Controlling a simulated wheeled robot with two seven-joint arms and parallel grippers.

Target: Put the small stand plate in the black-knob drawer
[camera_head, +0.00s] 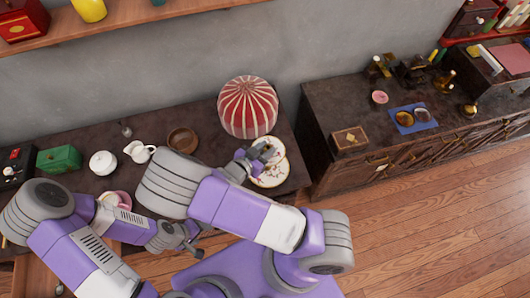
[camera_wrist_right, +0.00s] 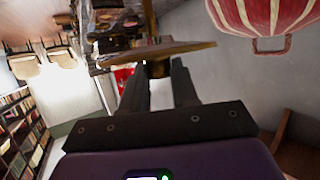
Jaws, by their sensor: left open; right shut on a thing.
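A pale plate stand with a floral pattern shows at the right end of the dark left table, with an upper plate (camera_head: 270,147) and a lower plate (camera_head: 272,174). My right gripper (camera_head: 249,160) is shut on part of it. In the right wrist view, my right gripper (camera_wrist_right: 158,72) is shut on a short brown piece under a plate (camera_wrist_right: 150,52) seen nearly edge-on, with a post rising above. My left gripper (camera_head: 188,240) is open and empty at the table's front. The black-knob drawer cannot be made out; a brown wooden shape (camera_head: 37,277) at the lower left is partly covered.
A red-and-white striped dome (camera_head: 248,107) stands close behind the plates. A wooden bowl (camera_head: 183,140), white jug (camera_head: 139,152), white pot (camera_head: 103,163) and green box (camera_head: 59,159) line the table. A dark cabinet (camera_head: 330,112) stands at right, with floor between.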

